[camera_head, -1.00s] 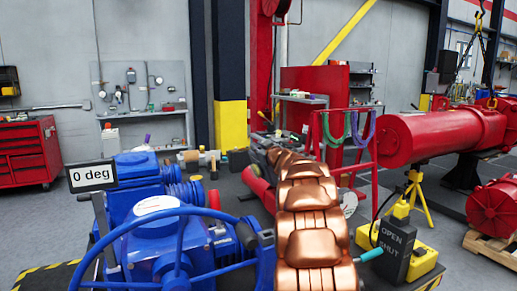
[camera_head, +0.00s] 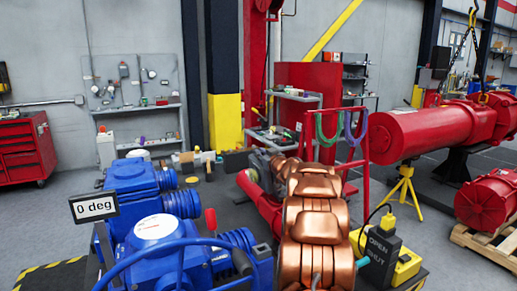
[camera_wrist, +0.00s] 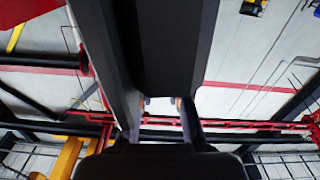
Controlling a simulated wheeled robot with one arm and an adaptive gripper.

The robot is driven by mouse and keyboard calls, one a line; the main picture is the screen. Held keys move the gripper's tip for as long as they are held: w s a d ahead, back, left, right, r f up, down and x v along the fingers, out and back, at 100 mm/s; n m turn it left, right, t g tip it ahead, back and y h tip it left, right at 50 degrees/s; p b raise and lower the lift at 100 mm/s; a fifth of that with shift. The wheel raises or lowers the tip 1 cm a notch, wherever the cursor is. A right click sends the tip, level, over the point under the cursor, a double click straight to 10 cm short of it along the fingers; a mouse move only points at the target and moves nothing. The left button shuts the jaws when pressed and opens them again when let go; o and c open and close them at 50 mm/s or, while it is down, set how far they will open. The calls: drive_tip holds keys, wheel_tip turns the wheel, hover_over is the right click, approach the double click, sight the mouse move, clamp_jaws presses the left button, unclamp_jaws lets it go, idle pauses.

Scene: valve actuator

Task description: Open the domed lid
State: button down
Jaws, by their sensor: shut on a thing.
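A blue valve actuator (camera_head: 170,256) stands at the lower left, with a white round top cover (camera_head: 160,227) that may be the domed lid; I cannot be sure. The cover sits flat on the blue housing. A blue handwheel rim (camera_head: 130,266) curves in front of it. In the wrist view, my gripper (camera_wrist: 163,104) has dark fingers closed in with a narrow gap between the tips. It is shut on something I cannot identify. My gripper is not clearly visible in the head view, so its place relative to the cover cannot be told.
A "0 deg" sign (camera_head: 94,207) stands left of the actuator. A dark OPEN/SHUT box (camera_head: 380,256) and yellow case (camera_head: 408,265) are at right. A red cylinder (camera_head: 415,135) lies behind them. Bare floor (camera_head: 45,220) shows at left. The wrist view faces overhead beams.

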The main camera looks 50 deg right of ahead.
drive_tip(key=shift+d, duration=0.1)
drive_tip(key=c, duration=1.1)
unclamp_jaws()
drive_tip(key=shift+v, duration=6.05)
drive_tip(key=shift+w, duration=0.1)
